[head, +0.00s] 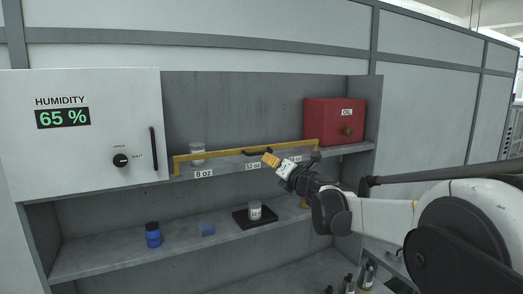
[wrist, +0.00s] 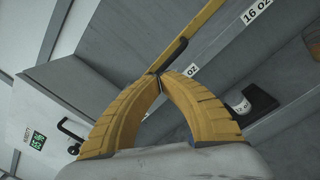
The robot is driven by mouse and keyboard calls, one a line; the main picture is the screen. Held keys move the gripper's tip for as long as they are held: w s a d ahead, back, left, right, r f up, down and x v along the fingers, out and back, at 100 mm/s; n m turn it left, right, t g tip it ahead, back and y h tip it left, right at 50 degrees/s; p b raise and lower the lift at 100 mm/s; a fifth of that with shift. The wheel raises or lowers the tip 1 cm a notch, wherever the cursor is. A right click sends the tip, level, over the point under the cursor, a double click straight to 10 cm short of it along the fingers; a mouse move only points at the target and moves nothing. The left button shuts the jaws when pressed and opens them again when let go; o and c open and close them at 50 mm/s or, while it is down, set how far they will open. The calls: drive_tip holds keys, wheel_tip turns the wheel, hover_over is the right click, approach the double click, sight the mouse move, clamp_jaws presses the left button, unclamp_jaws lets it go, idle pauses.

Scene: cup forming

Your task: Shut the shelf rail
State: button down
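The yellow shelf rail (head: 225,153) runs along the front of the upper shelf, with short bent ends, and stands a little above the shelf edge. Its black handle (head: 255,152) is near the middle. In the wrist view the rail (wrist: 203,25) and handle (wrist: 174,54) run up and right from the fingertips. My gripper (head: 267,157) has its yellow fingertips at the handle. In the wrist view the fingertips (wrist: 157,76) come together at the handle's near end. I cannot tell whether they pinch it or only touch it.
A cup (head: 197,153) stands behind the rail's left end. A red OIL box (head: 334,120) is at the upper shelf's right. A white cabinet (head: 90,135) is at left. Below are a blue bottle (head: 153,236), a blue block (head: 206,229) and a cup (head: 255,210) on a black tray (head: 240,217).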

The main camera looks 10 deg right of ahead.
sight(259, 153)
drive_tip(key=s+d+f+m+t+p, duration=0.2)
drive_tip(key=s+f+m+t+p, duration=0.15)
drive_tip(key=s+m, duration=0.55)
drive_tip(key=w+a+r+m+p, duration=0.1)
drive_tip(key=w+a, duration=0.1)
drive_tip(key=w, duration=0.5)
drive_tip(key=w+a+r+p, duration=0.1)
drive_tip(key=w+r+p, duration=0.1)
drive_tip(key=w, duration=0.5)
drive_tip(key=shift+w+a+r+m+g+y, duration=0.2)
drive_tip(key=shift+w+a+m+g+y, duration=0.1)
drive_tip(key=shift+a+m+g, duration=0.1)
drive_tip(key=shift+s, duration=0.1)
drive_tip(key=shift+b+x, duration=0.8)
drive_tip(key=shift+b, duration=0.25)
drive_tip(key=shift+r, duration=0.4)
drive_tip(key=shift+f, duration=0.1)
